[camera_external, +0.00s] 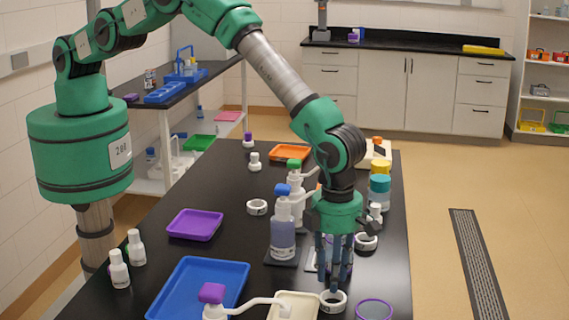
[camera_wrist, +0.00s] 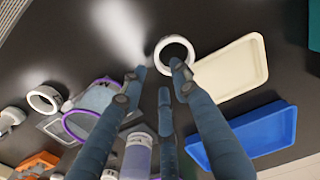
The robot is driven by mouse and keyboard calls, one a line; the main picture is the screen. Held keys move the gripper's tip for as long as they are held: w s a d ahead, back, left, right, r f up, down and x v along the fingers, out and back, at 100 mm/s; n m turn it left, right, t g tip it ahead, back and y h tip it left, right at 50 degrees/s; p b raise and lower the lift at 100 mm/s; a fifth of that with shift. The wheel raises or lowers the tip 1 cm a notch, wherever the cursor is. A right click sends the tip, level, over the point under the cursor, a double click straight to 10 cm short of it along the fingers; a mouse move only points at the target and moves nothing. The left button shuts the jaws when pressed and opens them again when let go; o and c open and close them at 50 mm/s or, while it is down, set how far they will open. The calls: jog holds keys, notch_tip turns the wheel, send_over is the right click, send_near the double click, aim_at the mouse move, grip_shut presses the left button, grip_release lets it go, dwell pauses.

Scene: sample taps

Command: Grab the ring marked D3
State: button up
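A white ring (camera_external: 332,306) lies on the black bench near the front; it also shows in the wrist view (camera_wrist: 162,46). Its marking is not readable. My gripper (camera_external: 336,282) points down right at this ring. In the wrist view my gripper (camera_wrist: 158,76) has its three blue fingers spread, with nothing between them. One fingertip overlaps the ring's near rim in that view; I cannot tell if it touches. Other white rings lie farther back, one left of the bottles (camera_external: 257,207) and one behind my gripper (camera_external: 366,243). No D3 label is legible.
A cream tray (camera_external: 292,298) is close on the ring's left, with a white-spouted bottle beside it. A purple-rimmed clear container (camera_external: 374,309) is close on the right. A blue tray (camera_external: 198,288) lies farther left. A blue-capped bottle (camera_external: 283,236) stands behind, left of my fingers.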

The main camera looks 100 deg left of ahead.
jog(key=shift+f, duration=1.45)
grip_shut()
